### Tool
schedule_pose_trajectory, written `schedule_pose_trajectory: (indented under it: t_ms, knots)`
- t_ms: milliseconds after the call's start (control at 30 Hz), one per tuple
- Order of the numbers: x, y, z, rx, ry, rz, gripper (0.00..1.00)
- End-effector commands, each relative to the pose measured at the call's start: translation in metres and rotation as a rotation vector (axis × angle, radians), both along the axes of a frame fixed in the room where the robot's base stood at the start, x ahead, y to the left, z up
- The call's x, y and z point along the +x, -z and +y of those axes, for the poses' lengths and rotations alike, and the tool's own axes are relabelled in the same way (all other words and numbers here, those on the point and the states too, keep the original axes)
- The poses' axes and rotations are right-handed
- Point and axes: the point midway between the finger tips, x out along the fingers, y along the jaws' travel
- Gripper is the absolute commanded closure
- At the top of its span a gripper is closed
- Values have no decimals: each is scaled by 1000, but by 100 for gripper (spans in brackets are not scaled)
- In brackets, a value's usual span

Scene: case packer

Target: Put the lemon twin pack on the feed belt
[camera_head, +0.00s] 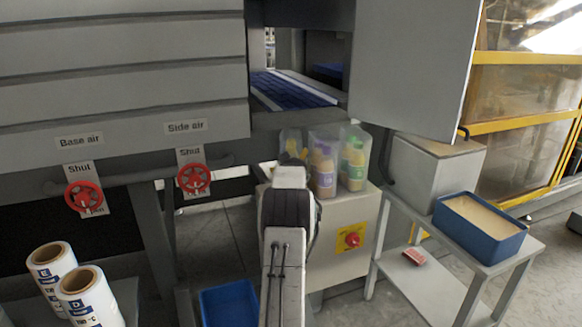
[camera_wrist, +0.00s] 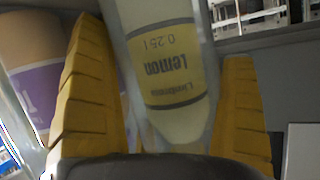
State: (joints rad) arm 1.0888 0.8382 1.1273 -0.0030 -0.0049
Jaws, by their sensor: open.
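The lemon twin pack (camera_wrist: 170,75) shows in the wrist view as a clear-wrapped bottle with a yellow "Lemon" label, upside down in the picture. My gripper (camera_wrist: 160,110) is open, with one yellow finger on each side of the pack; I cannot tell whether they touch it. In the head view a clear-wrapped pack (camera_head: 293,140), probably the lemon one, stands on a grey cabinet, mostly hidden behind my arm. My fingertips are hidden there. The feed belt (camera_head: 290,89) is a blue belt inside the machine opening, above and behind the packs.
A purple-labelled pack (camera_head: 324,168) and another pack (camera_head: 355,160) stand just right on the cabinet (camera_head: 340,270). The open grey door (camera_head: 412,65) hangs right of the opening. A blue tray (camera_head: 480,228) sits on a side table; a blue bin (camera_head: 230,303) is below.

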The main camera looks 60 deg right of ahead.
Motion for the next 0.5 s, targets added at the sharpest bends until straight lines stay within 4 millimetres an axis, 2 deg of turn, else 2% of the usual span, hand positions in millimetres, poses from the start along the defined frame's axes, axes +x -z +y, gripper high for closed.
schedule_pose_trajectory:
  t_ms: [333, 500]
  knots:
    - [1, 2, -2, 1, 0, 0, 1]
    - [1, 2, -2, 1, 0, 0, 16]
